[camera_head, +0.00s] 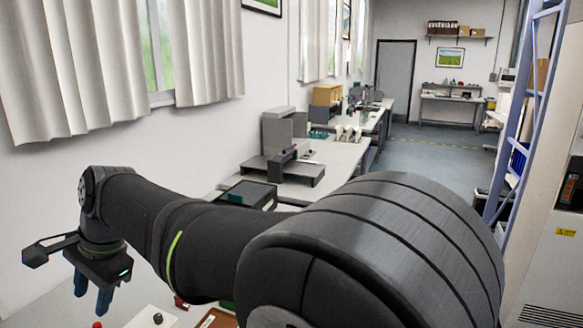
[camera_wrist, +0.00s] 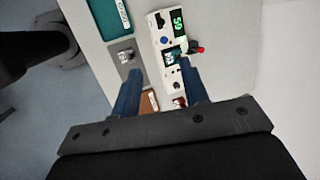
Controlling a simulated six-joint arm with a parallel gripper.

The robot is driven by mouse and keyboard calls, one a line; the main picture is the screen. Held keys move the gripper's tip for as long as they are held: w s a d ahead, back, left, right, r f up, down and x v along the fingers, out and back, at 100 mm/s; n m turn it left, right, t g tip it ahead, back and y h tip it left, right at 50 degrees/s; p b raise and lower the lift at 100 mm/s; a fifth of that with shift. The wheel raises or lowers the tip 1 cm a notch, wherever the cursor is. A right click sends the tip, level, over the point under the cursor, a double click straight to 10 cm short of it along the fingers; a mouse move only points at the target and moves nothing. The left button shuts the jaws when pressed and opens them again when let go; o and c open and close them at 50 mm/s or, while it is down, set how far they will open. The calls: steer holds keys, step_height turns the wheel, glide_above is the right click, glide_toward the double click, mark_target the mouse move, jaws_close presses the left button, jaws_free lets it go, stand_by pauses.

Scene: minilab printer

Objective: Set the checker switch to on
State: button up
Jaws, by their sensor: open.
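A white device, seemingly the checker (camera_wrist: 158,28), lies at the upper middle of the wrist view. It has a lit green display (camera_wrist: 177,19), a blue round button (camera_wrist: 163,40), a teal part and a red-tipped lever (camera_wrist: 197,50). I cannot tell for sure which part is its switch or how it is set. My gripper (camera_wrist: 160,92) is open and empty, its two blue fingers apart and pointing toward the device's lower part. In the head view my gripper (camera_head: 92,290) hangs at the lower left, over the bench; a white box with a black knob (camera_head: 157,318) shows at the bottom.
A grey plate with a metal part (camera_wrist: 126,58) and a teal tray (camera_wrist: 110,17) lie left of the device. A brown-edged item (camera_wrist: 149,101) lies between the fingers in the picture. Farther benches (camera_head: 320,165) carry machines; the floor (camera_head: 440,150) beyond is clear.

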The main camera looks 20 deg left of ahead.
steer(key=shift+s+f, duration=0.1)
steer(key=shift+f, duration=0.1)
jaws_close()
steer(key=s+f+n+t+h, duration=0.3)
steer(key=s+f+n+t, duration=0.1)
steer(key=f+n, duration=0.55)
steer(key=s+f+n+t+h, duration=0.3)
steer(key=f+n+t, duration=0.2)
steer(key=f+n, duration=0.45)
steer(key=s+a+f+n+t+y, duration=0.1)
steer(key=s+f+n+t+y, duration=0.35)
steer(key=n, duration=0.65)
steer(key=s+a+f+n+t+y, duration=0.25)
steer(key=s+n+y, duration=0.25)
steer(key=s+n, duration=0.45)
steer(key=shift+n+h, duration=0.25)
steer(key=shift+n, duration=0.5)
steer(key=x, duration=0.9)
steer(key=r+x, duration=0.1)
steer(key=x, duration=0.4)
steer(key=shift+w+d, duration=0.35)
steer(key=shift+w, duration=0.1)
